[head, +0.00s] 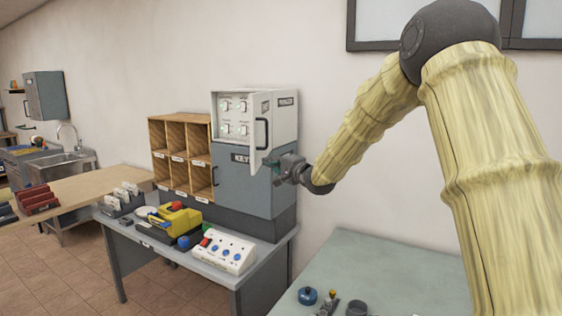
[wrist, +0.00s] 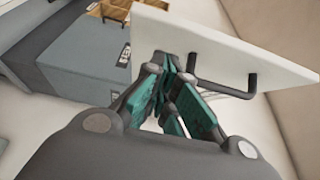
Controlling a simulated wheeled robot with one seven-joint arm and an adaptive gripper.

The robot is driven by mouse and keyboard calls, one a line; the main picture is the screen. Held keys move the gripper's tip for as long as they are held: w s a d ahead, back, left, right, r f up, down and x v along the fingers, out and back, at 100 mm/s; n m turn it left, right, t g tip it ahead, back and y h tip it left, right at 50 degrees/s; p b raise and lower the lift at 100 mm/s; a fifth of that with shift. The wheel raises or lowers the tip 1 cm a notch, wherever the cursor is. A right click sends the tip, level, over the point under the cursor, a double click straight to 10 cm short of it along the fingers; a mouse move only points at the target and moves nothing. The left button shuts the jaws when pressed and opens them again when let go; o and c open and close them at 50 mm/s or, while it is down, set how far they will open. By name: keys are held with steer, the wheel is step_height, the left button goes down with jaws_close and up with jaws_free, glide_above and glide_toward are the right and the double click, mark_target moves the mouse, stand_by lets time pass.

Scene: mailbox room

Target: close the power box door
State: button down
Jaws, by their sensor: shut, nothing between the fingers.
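The white power box (head: 235,118) sits on top of the grey key cabinet, with its panel of several switches showing. Its door (head: 254,148) stands open, sticking out from the right side of the box front, with a dark bar handle (head: 262,133). In the wrist view the door (wrist: 215,42) is a white slab across the top, with the handle (wrist: 228,88) on the near face. My gripper (head: 272,165) is shut and empty by the door's lower edge. In the wrist view its teal fingers (wrist: 178,68) are together, close to the door beside the handle; I cannot tell whether they touch.
The grey key cabinet (head: 230,185) stands directly below the box, beside wooden pigeonholes (head: 180,155). A yellow device (head: 172,220) and a white button panel (head: 224,252) lie on the desk in front. A green-grey table (head: 385,275) with small items is at the lower right.

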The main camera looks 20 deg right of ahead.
steer(key=shift+w+a, duration=0.4)
steer(key=shift+a, duration=0.4)
steer(key=shift+a, duration=0.1)
